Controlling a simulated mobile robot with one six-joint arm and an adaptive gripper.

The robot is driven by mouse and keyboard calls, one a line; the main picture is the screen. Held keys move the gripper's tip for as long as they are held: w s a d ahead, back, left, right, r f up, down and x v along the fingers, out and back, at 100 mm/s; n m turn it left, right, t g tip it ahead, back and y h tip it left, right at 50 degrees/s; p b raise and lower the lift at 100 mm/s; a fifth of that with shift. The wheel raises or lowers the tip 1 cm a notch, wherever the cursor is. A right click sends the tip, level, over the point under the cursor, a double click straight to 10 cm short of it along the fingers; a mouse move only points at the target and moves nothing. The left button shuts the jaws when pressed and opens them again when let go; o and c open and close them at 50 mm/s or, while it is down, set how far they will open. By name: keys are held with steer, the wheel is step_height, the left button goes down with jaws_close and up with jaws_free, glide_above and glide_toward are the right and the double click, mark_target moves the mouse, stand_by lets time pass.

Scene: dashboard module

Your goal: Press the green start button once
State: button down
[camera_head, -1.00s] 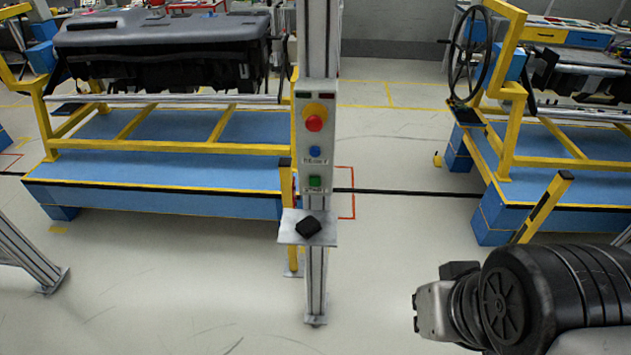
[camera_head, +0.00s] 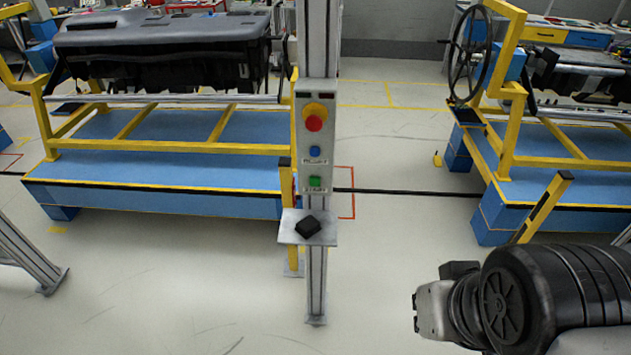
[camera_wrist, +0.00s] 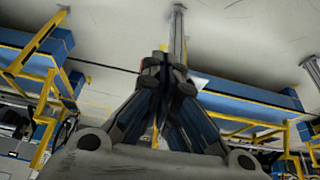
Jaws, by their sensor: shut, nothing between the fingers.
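The green start button (camera_head: 314,183) is the lowest button on a grey control panel (camera_head: 302,135) fixed to an upright metal post. A blue button (camera_head: 315,151) and a red emergency button (camera_head: 314,123) on a yellow base sit above it. My gripper (camera_head: 416,312) is at the lower right in the head view, apart from the post and below the panel. In the wrist view my gripper (camera_wrist: 163,65) has its fingers together with nothing between them. The post (camera_wrist: 178,35) shows behind the fingertips there; the green button cannot be made out in that view.
A small shelf (camera_head: 290,230) with a black object (camera_head: 307,226) juts from the post below the panel. A blue and yellow cart (camera_head: 170,185) carrying a dashboard stands at left, another cart (camera_head: 570,190) at right. Floor between post and gripper is clear.

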mark_target(315, 181)
steer(key=w+a+f+n+t+b, duration=0.1)
steer(key=w+f+t, duration=0.15)
steer(key=w, duration=0.85)
steer(key=w+a+f+n+t, duration=0.1)
steer(key=w+f+t, duration=0.15)
steer(key=w, duration=0.85)
steer(key=w+a+f+n+y, duration=0.1)
steer(key=w+a+f+y, duration=0.2)
steer(key=a+f, duration=0.2)
steer(key=w+a+f+n+y, duration=0.1)
steer(key=w+a+f+y, duration=0.2)
steer(key=a, duration=0.6)
step_height(315, 181, down, 2)
steer(key=shift+a+f+y+b, duration=0.1)
steer(key=shift+a+y+b, duration=0.05)
steer(key=shift+y+b, duration=0.4)
steer(key=w+p, duration=0.2)
steer(key=w, duration=0.6)
steer(key=shift+w+d+p, duration=0.2)
steer(key=shift+w+p, duration=0.1)
steer(key=shift+w, duration=0.05)
steer(key=shift+w, duration=0.2)
